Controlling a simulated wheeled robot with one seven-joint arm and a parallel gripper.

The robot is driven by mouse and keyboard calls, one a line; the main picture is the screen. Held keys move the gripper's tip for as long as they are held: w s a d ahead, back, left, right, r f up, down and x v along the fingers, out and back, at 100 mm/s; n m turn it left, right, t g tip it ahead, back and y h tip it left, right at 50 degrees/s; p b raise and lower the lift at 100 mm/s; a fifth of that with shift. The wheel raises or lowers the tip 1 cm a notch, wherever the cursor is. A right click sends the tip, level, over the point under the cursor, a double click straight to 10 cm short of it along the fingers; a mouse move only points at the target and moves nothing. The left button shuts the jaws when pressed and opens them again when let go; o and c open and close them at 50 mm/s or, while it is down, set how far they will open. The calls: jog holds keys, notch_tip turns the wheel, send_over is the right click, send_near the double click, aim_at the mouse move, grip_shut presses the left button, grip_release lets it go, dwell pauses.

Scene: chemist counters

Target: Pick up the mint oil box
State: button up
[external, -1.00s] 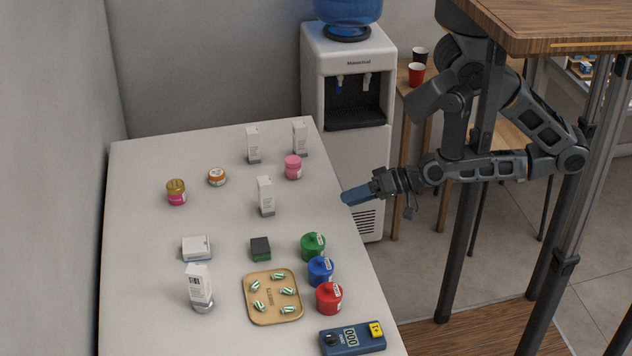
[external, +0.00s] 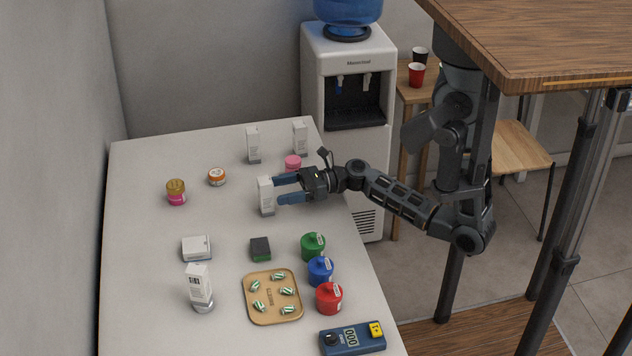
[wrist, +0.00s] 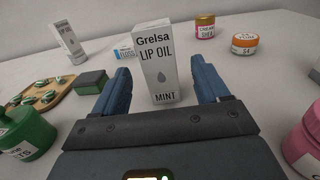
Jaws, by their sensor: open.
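The mint oil box (external: 265,196) is a small white upright carton near the middle of the counter. In the wrist view the mint oil box (wrist: 157,62) reads "Grelsa LIP OIL" and "MINT" and stands straight ahead. My gripper (external: 276,190) is open at counter level, reaching in from the right. Its two blue fingers point at the box. In the wrist view my gripper (wrist: 160,82) has one finger on each side of the box's lower part, with gaps visible on both sides. The box stands on the counter.
A pink jar (external: 292,163) stands close behind my gripper. Green (external: 313,248), blue (external: 320,272) and red (external: 329,299) pots line the counter's right edge. Two similar white cartons (external: 253,146) (external: 300,140) stand at the back. A dark green box (external: 260,249) lies nearer the camera.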

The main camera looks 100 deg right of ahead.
aim_at(259, 194)
jog(key=w, duration=0.4)
jog(key=w+p, duration=0.1)
jog(key=w, duration=0.2)
jog(key=shift+a+r, duration=0.1)
jog(key=shift+a, duration=0.3)
jog(key=shift+s, duration=0.1)
jog(key=c, duration=1)
